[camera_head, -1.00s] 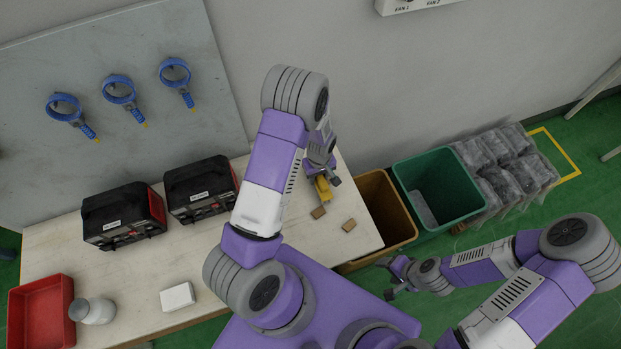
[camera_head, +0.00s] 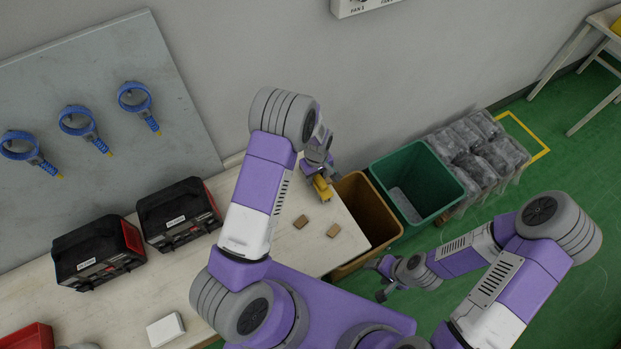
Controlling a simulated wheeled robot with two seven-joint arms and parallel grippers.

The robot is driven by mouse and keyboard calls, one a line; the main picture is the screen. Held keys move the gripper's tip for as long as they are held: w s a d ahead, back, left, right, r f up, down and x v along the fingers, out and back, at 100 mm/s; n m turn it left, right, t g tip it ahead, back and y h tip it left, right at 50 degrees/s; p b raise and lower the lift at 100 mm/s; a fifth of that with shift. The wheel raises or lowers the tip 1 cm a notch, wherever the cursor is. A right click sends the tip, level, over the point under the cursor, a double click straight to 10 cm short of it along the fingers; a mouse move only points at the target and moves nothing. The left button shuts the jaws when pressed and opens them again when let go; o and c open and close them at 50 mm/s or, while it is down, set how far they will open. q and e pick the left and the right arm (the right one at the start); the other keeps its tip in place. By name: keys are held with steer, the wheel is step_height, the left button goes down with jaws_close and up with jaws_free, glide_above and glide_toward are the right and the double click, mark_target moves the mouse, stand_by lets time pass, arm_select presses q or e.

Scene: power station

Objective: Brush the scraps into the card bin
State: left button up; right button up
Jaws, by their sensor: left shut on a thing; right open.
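Two small brown scraps lie on the table (camera_head: 285,262) near its right end: one scrap (camera_head: 301,222) on the left and another scrap (camera_head: 333,231) closer to the edge. My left gripper (camera_head: 322,180) is shut on a yellow brush (camera_head: 322,189) above the table's far right corner; the brush's lower end is small and partly hidden. The brown bin (camera_head: 378,212) stands against the table's right end, and the green bin (camera_head: 415,185) stands to its right. I cannot tell which is the card bin. My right gripper (camera_head: 377,280) is open and empty, low right of the table.
Two black-and-red cases (camera_head: 180,214) stand on the table at left, with a white box (camera_head: 166,330) in front. Bags of grey material (camera_head: 480,145) lie right of the green bin. Blue ring tools (camera_head: 78,122) hang on the wall board. Green floor is free at right.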

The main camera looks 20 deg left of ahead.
arm_select(q)
steer(key=w+d+b, duration=0.1)
steer(key=w+d, duration=0.2)
steer(key=w, duration=0.1)
steer(key=shift+w+d+b, duration=0.3)
steer(key=shift+d+b, duration=0.05)
steer(key=shift+b, duration=0.05)
steer(key=shift+r, duration=0.15)
stand_by(0.5)
step_height(320, 180, up, 7)
steer(key=p, duration=0.4)
stand_by(0.6)
